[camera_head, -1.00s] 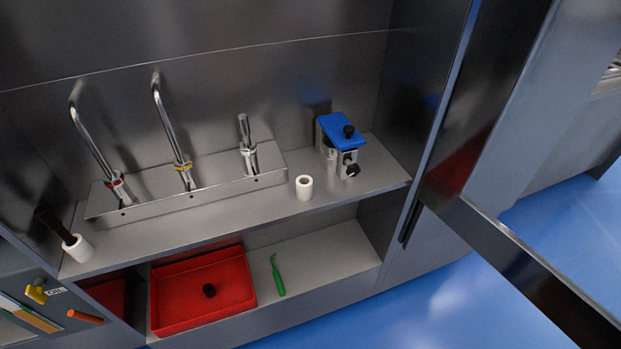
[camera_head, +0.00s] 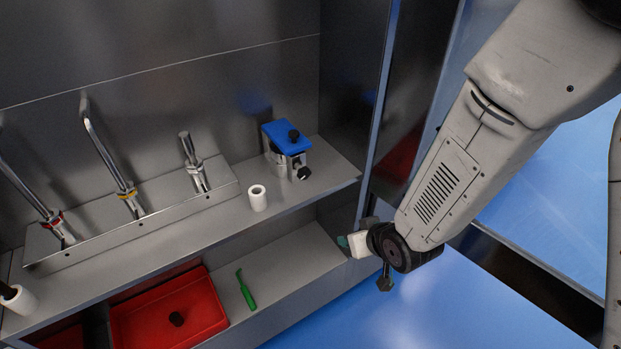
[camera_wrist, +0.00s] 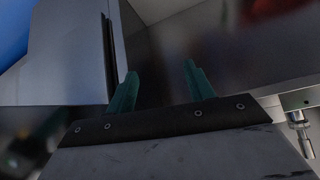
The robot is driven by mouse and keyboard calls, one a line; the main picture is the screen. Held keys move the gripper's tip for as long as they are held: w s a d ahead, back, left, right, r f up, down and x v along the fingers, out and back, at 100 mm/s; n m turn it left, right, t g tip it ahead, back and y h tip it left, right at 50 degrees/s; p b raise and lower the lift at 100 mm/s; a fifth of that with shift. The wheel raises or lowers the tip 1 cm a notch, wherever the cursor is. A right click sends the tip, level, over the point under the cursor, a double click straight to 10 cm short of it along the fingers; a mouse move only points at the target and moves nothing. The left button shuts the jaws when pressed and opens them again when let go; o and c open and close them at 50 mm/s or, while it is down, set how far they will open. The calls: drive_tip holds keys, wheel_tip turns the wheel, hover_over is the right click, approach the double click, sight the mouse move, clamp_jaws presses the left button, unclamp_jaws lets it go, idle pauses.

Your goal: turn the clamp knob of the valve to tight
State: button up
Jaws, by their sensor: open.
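The valve (camera_head: 287,139) stands on the upper shelf, a metal body with a blue top plate. My gripper (camera_head: 343,241) is below and right of the valve, in front of the cabinet's right edge, apart from the valve. In the wrist view its two green fingers (camera_wrist: 160,85) are spread with nothing between them.
A white cup (camera_head: 258,198) stands left of the valve. Bent metal taps (camera_head: 127,190) rise from a steel block (camera_head: 150,220) further left. Below are a red tray (camera_head: 190,330) and a green tool (camera_head: 246,290). A bright metal fitting (camera_wrist: 300,125) shows at the wrist view's right.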

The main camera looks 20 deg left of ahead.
drive_tip(key=a+t+y, duration=0.2)
drive_tip(key=a+y, duration=0.2)
drive_tip(key=a, duration=0.1)
drive_tip(key=t+y, duration=0.4)
approach(306, 175)
drive_tip(key=x, duration=0.8)
drive_tip(key=shift+w+a, duration=0.15)
drive_tip(key=shift+a, duration=0.1)
drive_tip(key=c, duration=1)
